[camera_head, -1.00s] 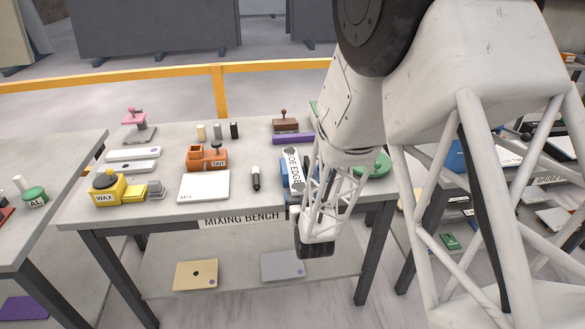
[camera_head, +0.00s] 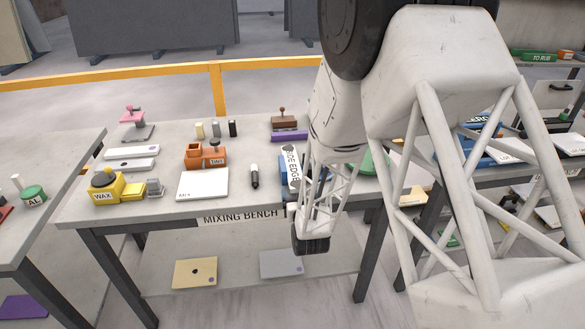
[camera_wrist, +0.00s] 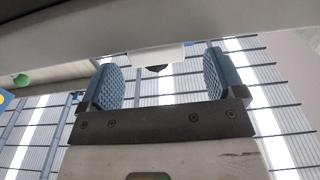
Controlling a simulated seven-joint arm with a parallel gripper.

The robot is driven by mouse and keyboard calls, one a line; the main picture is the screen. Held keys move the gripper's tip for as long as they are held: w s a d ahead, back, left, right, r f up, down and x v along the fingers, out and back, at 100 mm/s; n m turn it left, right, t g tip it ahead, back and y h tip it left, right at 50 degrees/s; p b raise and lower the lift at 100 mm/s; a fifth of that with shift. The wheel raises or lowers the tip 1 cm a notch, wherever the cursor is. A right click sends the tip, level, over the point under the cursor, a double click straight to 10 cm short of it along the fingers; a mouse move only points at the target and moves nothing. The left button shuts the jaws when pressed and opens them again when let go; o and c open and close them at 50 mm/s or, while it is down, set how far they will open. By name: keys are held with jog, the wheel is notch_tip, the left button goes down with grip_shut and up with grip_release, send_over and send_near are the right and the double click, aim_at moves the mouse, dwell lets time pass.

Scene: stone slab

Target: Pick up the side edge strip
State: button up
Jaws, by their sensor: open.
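A white strip marked with "EDGE" lettering (camera_head: 292,165) stands near the right end of the mixing bench, against a blue item, partly hidden by my arm. My gripper (camera_wrist: 164,72) shows in the wrist view, open, with two blue textured pads apart and nothing clamped between them. A white piece with a dark rounded spot (camera_wrist: 158,55) shows beyond the gap between the pads; I cannot tell whether it is the strip.
Two flat pieces lie on the lower shelf.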

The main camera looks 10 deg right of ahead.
aim_at(297, 182)
jog(key=shift+w, duration=0.2)
jog(key=shift+w, duration=0.1)
jog(key=shift+w+d+f, duration=0.1)
jog(key=shift+w, duration=2.4)
jog(key=c, duration=1.3)
jog(key=shift+o, duration=0.2)
jog(key=shift+d, duration=0.1)
